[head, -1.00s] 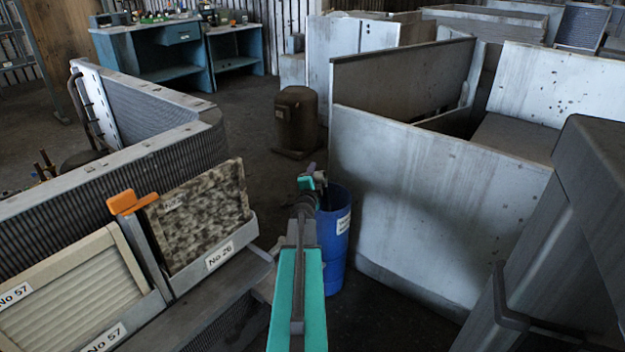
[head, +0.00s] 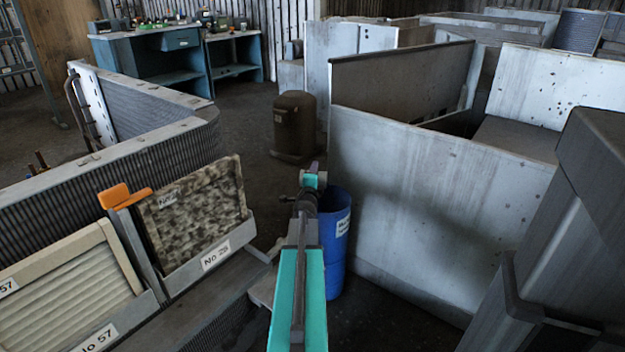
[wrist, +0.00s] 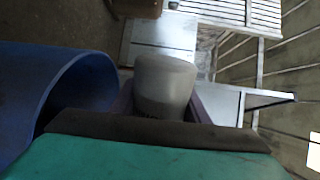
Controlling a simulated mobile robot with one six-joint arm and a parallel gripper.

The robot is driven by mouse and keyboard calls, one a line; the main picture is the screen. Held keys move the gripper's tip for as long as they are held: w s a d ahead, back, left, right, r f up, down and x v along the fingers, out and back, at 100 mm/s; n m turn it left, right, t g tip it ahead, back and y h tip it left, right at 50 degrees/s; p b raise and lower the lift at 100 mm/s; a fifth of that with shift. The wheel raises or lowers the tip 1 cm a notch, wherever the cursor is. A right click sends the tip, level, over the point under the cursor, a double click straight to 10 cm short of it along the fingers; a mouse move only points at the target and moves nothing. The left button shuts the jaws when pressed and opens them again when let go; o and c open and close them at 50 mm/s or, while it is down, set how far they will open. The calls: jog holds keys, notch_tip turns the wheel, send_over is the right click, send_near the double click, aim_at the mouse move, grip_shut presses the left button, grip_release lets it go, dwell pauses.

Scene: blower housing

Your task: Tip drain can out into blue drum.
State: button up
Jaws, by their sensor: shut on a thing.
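The blue drum (head: 334,262) stands on the floor in the middle of the head view, with a white label on its side. My arm hides part of its mouth. In the wrist view the blue drum (wrist: 60,95) fills the left side, close beside my gripper. My gripper (wrist: 163,102) is shut on a pale grey can, the drain can (wrist: 165,78), in the middle of the wrist view. In the head view my gripper (head: 312,178) is by the drum's left rim. The can is not clear there, and its contents and exact tilt cannot be told.
A tall pale panel (head: 430,210) stands close right of the drum. A brown canister (head: 294,125) stands behind on open floor. A blue workbench (head: 150,55) is farther back.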

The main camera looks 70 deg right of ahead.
jog(key=shift+s+r+m+b, duration=0.1)
jog(key=shift+r+m+b, duration=0.2)
jog(key=shift+m, duration=0.2)
dwell(0.4)
jog(key=shift+s+n, duration=0.1)
jog(key=shift+n, duration=0.2)
jog(key=r+n+p, duration=0.1)
jog(key=n, duration=0.1)
jog(key=r+n+p, duration=0.1)
jog(key=n, duration=0.1)
jog(key=r+n+p, duration=0.1)
jog(key=r, duration=0.1)
jog(key=shift+w+n+g, duration=0.25)
jog(key=shift+n+g, duration=0.05)
jog(key=shift+n, duration=0.1)
jog(key=shift+r, duration=0.15)
dwell(0.5)
